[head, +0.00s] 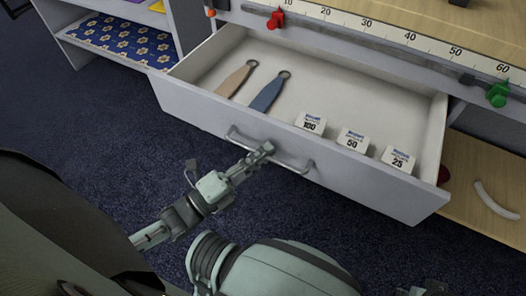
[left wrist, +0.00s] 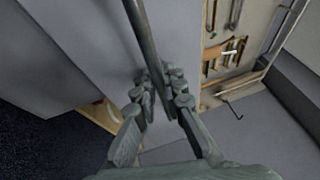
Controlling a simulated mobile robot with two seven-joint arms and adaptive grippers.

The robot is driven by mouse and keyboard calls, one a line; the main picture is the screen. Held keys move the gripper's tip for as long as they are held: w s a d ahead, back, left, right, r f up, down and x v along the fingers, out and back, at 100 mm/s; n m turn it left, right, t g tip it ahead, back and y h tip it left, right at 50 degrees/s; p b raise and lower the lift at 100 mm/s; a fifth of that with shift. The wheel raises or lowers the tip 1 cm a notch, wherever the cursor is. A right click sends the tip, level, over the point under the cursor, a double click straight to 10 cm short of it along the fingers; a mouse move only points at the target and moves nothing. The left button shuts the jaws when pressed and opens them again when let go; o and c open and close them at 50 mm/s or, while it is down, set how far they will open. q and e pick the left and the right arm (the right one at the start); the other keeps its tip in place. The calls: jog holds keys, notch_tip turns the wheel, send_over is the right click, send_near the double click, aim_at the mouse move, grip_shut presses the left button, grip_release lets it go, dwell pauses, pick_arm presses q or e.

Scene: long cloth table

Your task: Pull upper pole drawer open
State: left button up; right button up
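The upper drawer (head: 330,103) is pulled out from under the table top, and its inside shows. A grey bar handle (head: 292,166) runs along its front. My left gripper (head: 264,150) is at the left part of this handle. In the left wrist view the handle bar (left wrist: 146,42) passes between the fingers of my left gripper (left wrist: 161,98), which are closed in around it. A small piece of what may be my right gripper shows at the bottom edge of the head view; its fingers cannot be made out.
The drawer holds a tan tag, a blue tag (head: 268,93) and three white blocks marked 100, 50 (head: 352,141) and 25. A ruler (head: 372,30) with red and green clamps (head: 498,95) runs above. A shelf (head: 120,37) stands left. Dark carpet lies in front.

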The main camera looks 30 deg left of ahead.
pick_arm(q)
jog(key=o, duration=0.4)
jog(key=shift+c, duration=0.2)
jog(key=v, duration=1.2)
